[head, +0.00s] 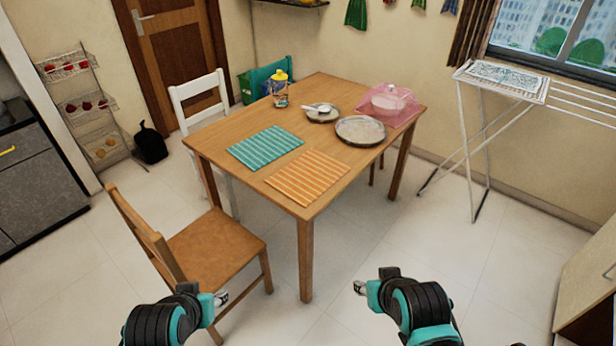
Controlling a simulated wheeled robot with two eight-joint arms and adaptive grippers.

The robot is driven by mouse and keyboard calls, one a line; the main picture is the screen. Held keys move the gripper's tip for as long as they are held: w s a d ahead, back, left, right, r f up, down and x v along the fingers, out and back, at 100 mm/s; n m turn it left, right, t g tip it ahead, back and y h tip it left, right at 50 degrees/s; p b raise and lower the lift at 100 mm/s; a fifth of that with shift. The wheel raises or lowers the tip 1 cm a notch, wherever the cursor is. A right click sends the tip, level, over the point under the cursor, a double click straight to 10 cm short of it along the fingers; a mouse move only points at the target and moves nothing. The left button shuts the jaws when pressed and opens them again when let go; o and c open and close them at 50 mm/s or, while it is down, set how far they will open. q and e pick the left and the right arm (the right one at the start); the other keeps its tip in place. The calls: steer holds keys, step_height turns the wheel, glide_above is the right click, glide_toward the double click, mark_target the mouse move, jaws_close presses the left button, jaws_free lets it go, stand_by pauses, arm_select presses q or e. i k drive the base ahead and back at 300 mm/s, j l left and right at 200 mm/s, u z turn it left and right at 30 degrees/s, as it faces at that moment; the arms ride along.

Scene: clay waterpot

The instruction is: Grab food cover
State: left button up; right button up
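The pink see-through food cover (405,112) sits on the wooden table (222,143) at its far right corner. A paler domed shape with a small knob shows in its middle; I cannot tell whether this is part of the cover or a thing under it. My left gripper (222,297) is at the bottom left of the head view, near the wooden chair and well short of the cover. My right gripper (359,288) is at the bottom centre right, in front of the table and far from the cover. Both look empty; their fingers are too small to judge.
A round plate (360,130) lies beside the cover, with a smaller plate (322,116) and a yellow-topped jar (280,90) further left. Teal (264,147) and orange (307,177) mats lie nearer. A wooden chair (215,250) stands front left, a drying rack (480,140) right. Floor between is clear.

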mark_target(390, 90)
steer(key=i+l+z, duration=0.2)
steer(key=i+l, duration=0.55)
steer(key=i, duration=0.05)
